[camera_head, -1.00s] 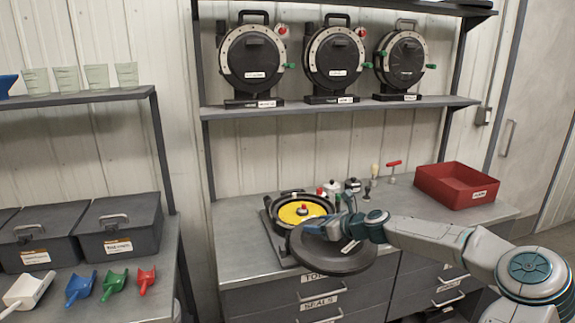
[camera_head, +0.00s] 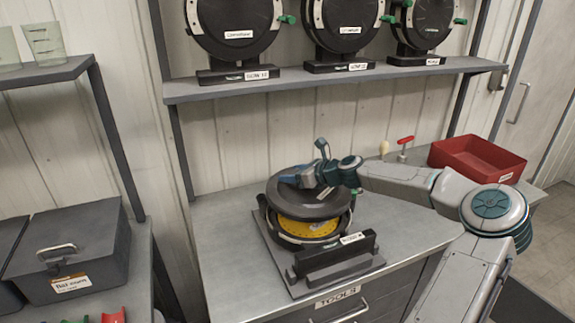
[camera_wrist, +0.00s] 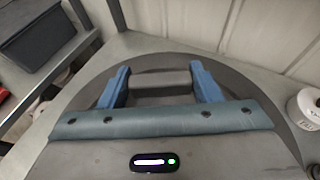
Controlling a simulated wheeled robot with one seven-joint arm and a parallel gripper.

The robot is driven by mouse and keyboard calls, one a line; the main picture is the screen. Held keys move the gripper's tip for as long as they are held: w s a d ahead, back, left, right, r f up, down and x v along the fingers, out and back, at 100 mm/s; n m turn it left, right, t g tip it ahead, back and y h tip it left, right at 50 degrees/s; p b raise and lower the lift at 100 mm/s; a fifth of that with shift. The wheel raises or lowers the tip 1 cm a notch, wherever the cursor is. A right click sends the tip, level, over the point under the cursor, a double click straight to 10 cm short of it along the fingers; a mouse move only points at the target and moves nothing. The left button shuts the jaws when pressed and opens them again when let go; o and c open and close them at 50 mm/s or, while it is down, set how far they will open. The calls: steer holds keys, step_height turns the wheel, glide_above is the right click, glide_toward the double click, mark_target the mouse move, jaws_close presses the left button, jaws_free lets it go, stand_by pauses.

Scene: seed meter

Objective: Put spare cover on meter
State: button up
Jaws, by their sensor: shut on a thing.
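The spare cover (camera_head: 288,206) is a dark grey round disc. My gripper (camera_head: 303,178) is shut on its handle, and the cover is held over the open meter. The meter (camera_head: 311,242) sits on a grey base plate on the bench, with its yellow seed plate (camera_head: 306,228) showing at the front below the cover's edge. The cover looks slightly tilted, and I cannot tell whether it touches the rim. In the wrist view the blue fingers stand at both ends of the handle (camera_wrist: 160,80), above the cover (camera_wrist: 80,105).
A dark block with a white label (camera_head: 335,258) stands at the front of the base plate. A red bin (camera_head: 478,158) and small tools (camera_head: 404,148) are at the bench's back right. Several closed meters stand on the shelf (camera_head: 310,82) above. The bench (camera_head: 225,255) is bare at left.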

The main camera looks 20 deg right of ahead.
mark_target(295, 185)
steer(key=shift+w, duration=0.15)
steer(key=shift+f+b, duration=0.65)
steer(key=shift+f, duration=0.05)
steer(key=shift+f+b, duration=0.9)
steer(key=shift+f, duration=0.65)
steer(key=shift+s+d+r, duration=0.1)
steer(key=shift+s, duration=0.2)
steer(key=shift+f, duration=1.1)
stand_by(1.3)
steer(key=o, duration=1)
steer(key=shift+c, duration=0.2)
steer(key=shift+r, duration=0.1)
